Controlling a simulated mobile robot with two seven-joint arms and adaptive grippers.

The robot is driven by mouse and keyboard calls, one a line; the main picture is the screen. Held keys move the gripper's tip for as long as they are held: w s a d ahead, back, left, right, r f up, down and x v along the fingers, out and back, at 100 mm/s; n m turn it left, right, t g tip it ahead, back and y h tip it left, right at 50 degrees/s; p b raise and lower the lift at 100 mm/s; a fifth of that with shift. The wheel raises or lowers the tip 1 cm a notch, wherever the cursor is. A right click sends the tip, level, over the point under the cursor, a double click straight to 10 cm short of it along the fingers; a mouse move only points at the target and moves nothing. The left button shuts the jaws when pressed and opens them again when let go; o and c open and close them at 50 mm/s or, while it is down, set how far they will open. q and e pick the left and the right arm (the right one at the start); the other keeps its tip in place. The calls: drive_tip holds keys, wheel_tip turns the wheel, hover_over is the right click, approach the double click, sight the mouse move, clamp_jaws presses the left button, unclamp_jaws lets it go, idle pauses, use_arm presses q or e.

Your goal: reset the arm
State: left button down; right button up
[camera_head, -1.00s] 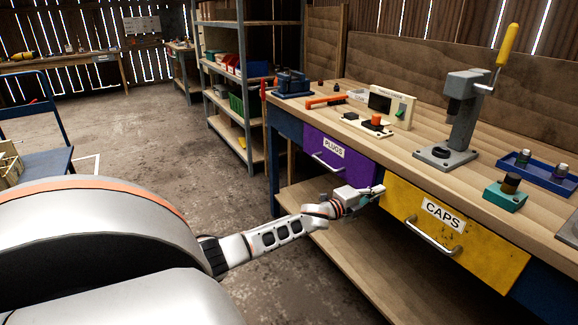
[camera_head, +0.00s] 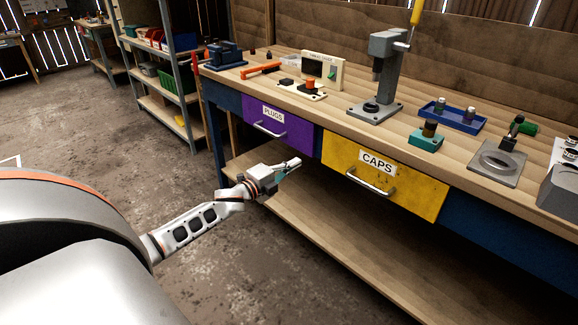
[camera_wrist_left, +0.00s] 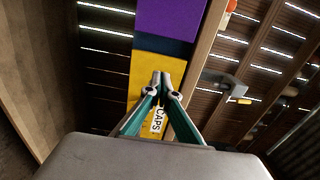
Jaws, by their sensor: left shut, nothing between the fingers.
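My left arm comes in from the left in the head view. Its gripper (camera_head: 291,165) is shut and empty, in front of the workbench below the purple PLUGS drawer (camera_head: 278,131) and left of the yellow CAPS drawer (camera_head: 400,192). In the left wrist view the two fingertips (camera_wrist_left: 166,82) are together, with the yellow drawer (camera_wrist_left: 143,72) and the purple drawer (camera_wrist_left: 168,18) beyond them. Both drawers look closed or nearly so. My right gripper is in neither view.
The workbench carries a lever press (camera_head: 385,75), a blue tray (camera_head: 455,116), a teal block (camera_head: 426,138) and a grey ring plate (camera_head: 497,163). A wooden lower shelf (camera_head: 400,240) runs under the drawers. A shelving rack (camera_head: 180,90) stands left of the bench. The floor (camera_head: 100,140) there is clear.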

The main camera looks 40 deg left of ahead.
use_arm(q)
drive_tip(key=shift+s, duration=0.7)
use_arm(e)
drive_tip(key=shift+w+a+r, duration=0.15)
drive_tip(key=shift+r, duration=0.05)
use_arm(q)
drive_tip(key=s+d+f+n+g+p, duration=0.25)
drive_tip(key=s+d+f+n, duration=0.35)
drive_tip(key=s+d, duration=0.5)
drive_tip(key=s+d+f+n+g+p, duration=0.2)
drive_tip(key=s+d+f+n+p, duration=0.15)
drive_tip(key=s+d+f, duration=0.7)
drive_tip(key=s+d+n+g+h+p, duration=0.1)
drive_tip(key=s+d+n+g, duration=0.2)
drive_tip(key=s+d, duration=0.7)
drive_tip(key=s+n, duration=0.2)
drive_tip(key=s, duration=0.1)
drive_tip(key=shift+s+d+r, duration=0.2)
drive_tip(key=shift+s+r, duration=0.05)
drive_tip(key=shift+s, duration=0.15)
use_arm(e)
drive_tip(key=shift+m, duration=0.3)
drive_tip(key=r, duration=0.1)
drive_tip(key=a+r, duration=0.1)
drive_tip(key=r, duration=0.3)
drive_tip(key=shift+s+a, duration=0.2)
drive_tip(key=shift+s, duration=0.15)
